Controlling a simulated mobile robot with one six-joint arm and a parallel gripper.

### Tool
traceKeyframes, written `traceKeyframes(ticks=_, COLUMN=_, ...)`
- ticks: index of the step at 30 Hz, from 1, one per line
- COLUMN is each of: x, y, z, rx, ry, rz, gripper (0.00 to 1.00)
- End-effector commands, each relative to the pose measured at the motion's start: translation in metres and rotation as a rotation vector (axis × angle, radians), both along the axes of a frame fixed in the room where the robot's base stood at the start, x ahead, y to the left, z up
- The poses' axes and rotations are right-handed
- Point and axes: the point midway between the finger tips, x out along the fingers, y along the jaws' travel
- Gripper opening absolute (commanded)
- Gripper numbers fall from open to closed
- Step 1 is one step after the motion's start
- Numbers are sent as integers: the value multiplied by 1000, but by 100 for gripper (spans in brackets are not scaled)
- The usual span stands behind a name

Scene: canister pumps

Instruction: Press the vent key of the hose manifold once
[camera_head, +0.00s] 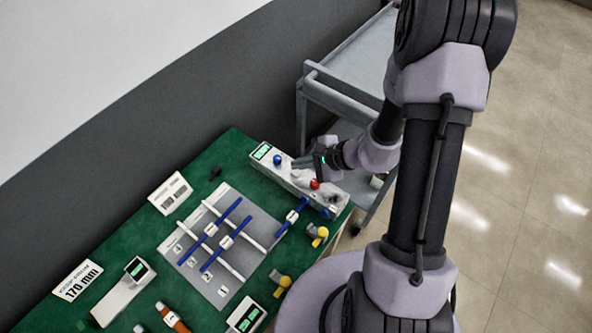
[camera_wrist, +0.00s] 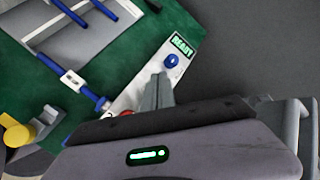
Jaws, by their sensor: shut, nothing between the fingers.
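The hose manifold (camera_head: 262,152) is a long pale box at the right end of the green table. Its lit green display reads READY (camera_wrist: 182,46) in the wrist view. A blue round key (camera_head: 277,159) sits near the display and also shows in the wrist view (camera_wrist: 171,61). A red key (camera_head: 314,184) sits farther along the box; in the wrist view it (camera_wrist: 126,113) is partly hidden by my gripper. No lettering shows which is the vent key. My gripper (camera_head: 301,178) is shut and empty over the box, between the two keys. Contact cannot be told.
Blue hoses (camera_head: 291,216) run by the manifold's near side, with yellow knobs (camera_head: 319,233) at the table edge. A grey panel (camera_head: 222,290) with blue and white bars lies to the left. A grey cart (camera_head: 345,98) stands close behind the manifold.

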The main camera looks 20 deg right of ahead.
Motion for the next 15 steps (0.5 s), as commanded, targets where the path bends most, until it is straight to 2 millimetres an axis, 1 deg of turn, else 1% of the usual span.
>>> traceKeyframes(ticks=8, x=0, y=0, z=-10, rx=0, ry=0, rz=0, gripper=0)
traceKeyframes(ticks=15, x=0, y=0, z=-8, rx=0, ry=0, rz=0, gripper=0)
